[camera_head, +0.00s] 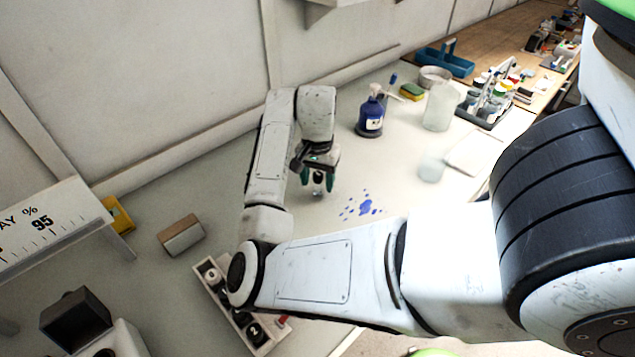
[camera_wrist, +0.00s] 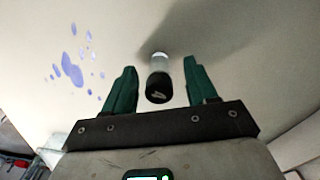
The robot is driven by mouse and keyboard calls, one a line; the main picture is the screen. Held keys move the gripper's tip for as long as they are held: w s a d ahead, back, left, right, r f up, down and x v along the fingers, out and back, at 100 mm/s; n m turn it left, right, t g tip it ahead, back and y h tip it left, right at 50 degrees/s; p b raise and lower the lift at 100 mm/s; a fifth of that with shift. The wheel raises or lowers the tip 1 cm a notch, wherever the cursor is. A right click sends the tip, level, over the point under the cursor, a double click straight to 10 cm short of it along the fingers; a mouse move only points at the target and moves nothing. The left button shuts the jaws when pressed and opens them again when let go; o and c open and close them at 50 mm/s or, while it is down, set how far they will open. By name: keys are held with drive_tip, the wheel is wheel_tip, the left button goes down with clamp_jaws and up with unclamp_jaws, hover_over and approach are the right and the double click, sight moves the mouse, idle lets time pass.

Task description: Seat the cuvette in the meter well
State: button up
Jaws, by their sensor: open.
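A small cuvette with a black cap and clear body (camera_wrist: 159,78) shows between my two green fingers in the wrist view, its cap towards me. It appears upright on the bench; a gap shows on both sides of it. My gripper (camera_wrist: 156,88) is open. In the head view my gripper (camera_head: 318,180) points down over the bench, with the cuvette (camera_head: 318,193) just below the fingers. A device with a dark raised lid (camera_head: 75,318) and a white body stands at the lower left. A dark opening shows on its top, partly cut off by the picture edge; it looks like the meter well.
A blue spill (camera_head: 365,207) lies right of my gripper. A numbered rack (camera_head: 207,268) is partly hidden by my arm. A two-tone block (camera_head: 181,236) lies nearby. A blue bottle (camera_head: 370,115), sponge (camera_head: 411,91) and clear jug (camera_head: 440,105) stand behind. Bench left of my gripper is mostly clear.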

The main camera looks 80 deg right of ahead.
drive_tip(key=shift+f, duration=0.65)
drive_tip(key=shift+c, duration=0.5)
clamp_jaws()
drive_tip(key=shift+r, duration=0.1)
